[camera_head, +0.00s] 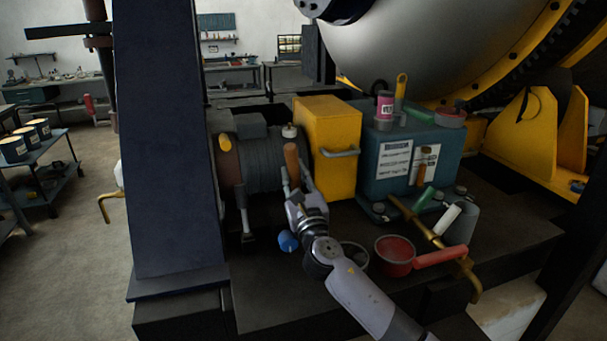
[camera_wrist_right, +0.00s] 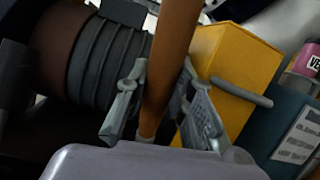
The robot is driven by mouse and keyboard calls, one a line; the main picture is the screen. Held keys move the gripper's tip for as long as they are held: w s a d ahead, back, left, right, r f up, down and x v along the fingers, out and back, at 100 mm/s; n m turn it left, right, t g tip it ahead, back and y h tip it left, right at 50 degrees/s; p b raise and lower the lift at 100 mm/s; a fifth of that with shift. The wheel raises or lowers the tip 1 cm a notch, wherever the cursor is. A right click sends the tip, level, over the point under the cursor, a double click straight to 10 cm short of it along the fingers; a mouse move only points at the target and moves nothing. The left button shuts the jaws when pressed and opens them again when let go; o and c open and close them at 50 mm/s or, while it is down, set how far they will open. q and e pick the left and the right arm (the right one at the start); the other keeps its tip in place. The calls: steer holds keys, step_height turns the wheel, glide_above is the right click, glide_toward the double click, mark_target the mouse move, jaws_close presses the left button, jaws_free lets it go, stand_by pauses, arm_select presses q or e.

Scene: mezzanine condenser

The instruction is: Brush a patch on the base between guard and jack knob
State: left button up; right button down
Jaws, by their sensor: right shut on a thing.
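My right gripper (camera_head: 293,186) is in front of the ribbed grey motor and shut on a brown wooden handle (camera_head: 291,158). The yellow guard (camera_head: 328,125), a box with a grey bar handle, stands just right of the gripper. A blue knob (camera_head: 288,242), possibly the jack knob, sits low beside my wrist. The dark base (camera_head: 275,300) extends beneath them. My left gripper is not in view.
A teal box (camera_head: 410,155) bears a pink-labelled can (camera_head: 384,106). A red-filled pot (camera_head: 394,255), a brass-coloured bar (camera_head: 430,235) and a grey cup (camera_head: 463,220) crowd the base at right. A dark blue column (camera_head: 165,150) stands at left.

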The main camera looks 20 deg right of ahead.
steer(key=shift+a, duration=2)
steer(key=d, duration=0.7)
steer(key=shift+d, duration=0.4)
steer(key=shift+w+r, duration=0.1)
step_height(320, 180, up, 6)
step_height(320, 180, up, 3)
steer(key=shift+f, duration=0.1)
stand_by(0.6)
